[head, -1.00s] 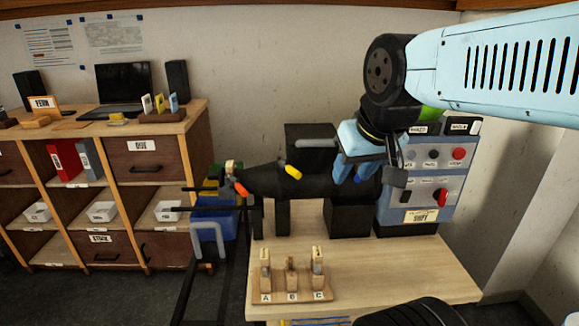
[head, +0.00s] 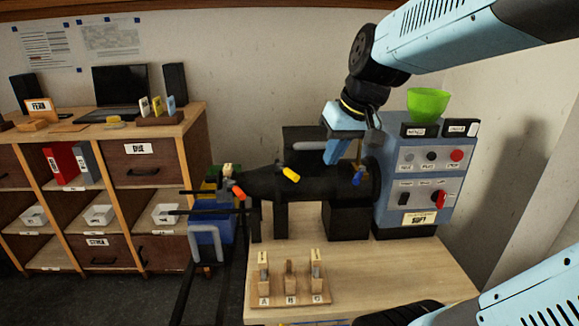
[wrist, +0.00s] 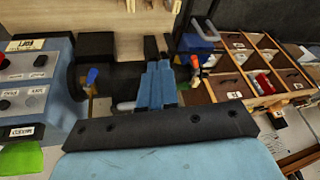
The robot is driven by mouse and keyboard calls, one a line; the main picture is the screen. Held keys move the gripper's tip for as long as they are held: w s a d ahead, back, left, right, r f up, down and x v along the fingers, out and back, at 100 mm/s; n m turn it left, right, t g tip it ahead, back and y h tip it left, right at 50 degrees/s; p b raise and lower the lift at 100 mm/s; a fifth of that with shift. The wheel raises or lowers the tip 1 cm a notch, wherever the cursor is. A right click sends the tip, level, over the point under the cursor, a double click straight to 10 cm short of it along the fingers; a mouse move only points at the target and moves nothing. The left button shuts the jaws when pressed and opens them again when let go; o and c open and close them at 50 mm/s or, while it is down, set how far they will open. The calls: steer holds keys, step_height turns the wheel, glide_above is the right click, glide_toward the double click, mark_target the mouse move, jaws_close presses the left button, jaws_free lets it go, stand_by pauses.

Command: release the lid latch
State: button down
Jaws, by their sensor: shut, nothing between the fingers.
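A black machine (head: 258,183) with a long round body lies across the wooden bench. A yellow handle (head: 290,174) sits on the front of its body, a blue handle (head: 358,178) on a post at its right, and an orange-red tip (head: 238,190) at its left end. A grey bar (head: 310,146) sticks out near the top. I cannot tell which part is the lid latch. My gripper (head: 332,162) is shut and empty, above the body between the yellow and blue handles. In the wrist view its light-blue fingers (wrist: 158,66) point at the machine, beside the blue handle (wrist: 92,76).
A control box (head: 430,160) with knobs and switches stands right of the machine, a green bowl (head: 428,103) on top. A small rack (head: 290,288) marked with letters is at the bench front. Shelves (head: 90,185) are on the left. The bench's front right is clear.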

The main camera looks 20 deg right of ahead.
mark_target(288, 173)
steer(key=w+d+f+y, duration=0.1)
steer(key=w+d+f, duration=0.2)
steer(key=w, duration=0.6)
steer(key=w+d+f+n+y, duration=0.1)
steer(key=w+d+f+y, duration=0.1)
steer(key=w, duration=0.8)
steer(key=shift+d+f+g, duration=0.4)
steer(key=shift+d+f, duration=0.5)
steer(key=x, duration=1)
steer(key=shift+s+a, duration=0.1)
